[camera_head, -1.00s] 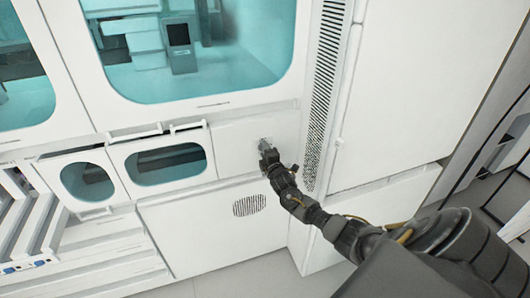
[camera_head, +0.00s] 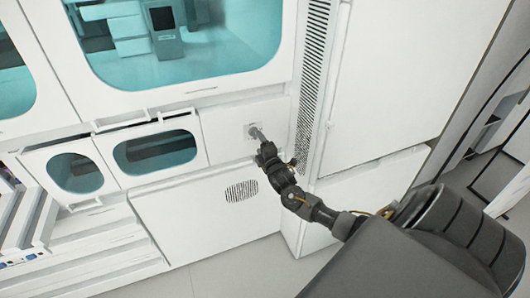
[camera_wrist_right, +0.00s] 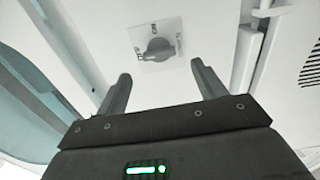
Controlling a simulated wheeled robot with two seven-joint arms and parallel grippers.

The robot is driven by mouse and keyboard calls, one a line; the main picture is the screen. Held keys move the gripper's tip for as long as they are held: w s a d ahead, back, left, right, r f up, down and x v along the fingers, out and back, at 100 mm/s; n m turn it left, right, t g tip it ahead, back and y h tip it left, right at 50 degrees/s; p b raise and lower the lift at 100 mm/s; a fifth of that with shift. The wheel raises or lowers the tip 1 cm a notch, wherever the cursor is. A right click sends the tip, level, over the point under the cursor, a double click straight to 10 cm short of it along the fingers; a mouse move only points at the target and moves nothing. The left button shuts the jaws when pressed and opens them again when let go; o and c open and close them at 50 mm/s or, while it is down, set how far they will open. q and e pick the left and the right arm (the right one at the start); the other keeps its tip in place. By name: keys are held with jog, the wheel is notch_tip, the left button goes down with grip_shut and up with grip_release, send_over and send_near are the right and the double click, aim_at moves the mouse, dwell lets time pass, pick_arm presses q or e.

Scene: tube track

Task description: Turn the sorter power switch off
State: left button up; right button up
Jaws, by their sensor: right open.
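The sorter power switch (camera_wrist_right: 156,48) is a grey rotary knob on a square light plate with small markings, set in the white machine panel. In the right wrist view it lies beyond and between my two fingertips, with no finger touching it. In the head view the switch plate (camera_head: 251,129) shows just past the gripper. My right gripper (camera_head: 257,134) is open and empty in front of the panel; its two fingers (camera_wrist_right: 160,76) also show spread in the right wrist view. My left gripper is not in view.
A vertical vent grille (camera_head: 311,85) runs right of the switch. Small windowed doors (camera_head: 157,150) are to the left, below a large tinted window (camera_head: 185,45). Floor is clear in front.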

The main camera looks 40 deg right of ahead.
jog(key=v, duration=0.4)
jog(key=shift+s+a, duration=0.1)
jog(key=shift+s, duration=0.3)
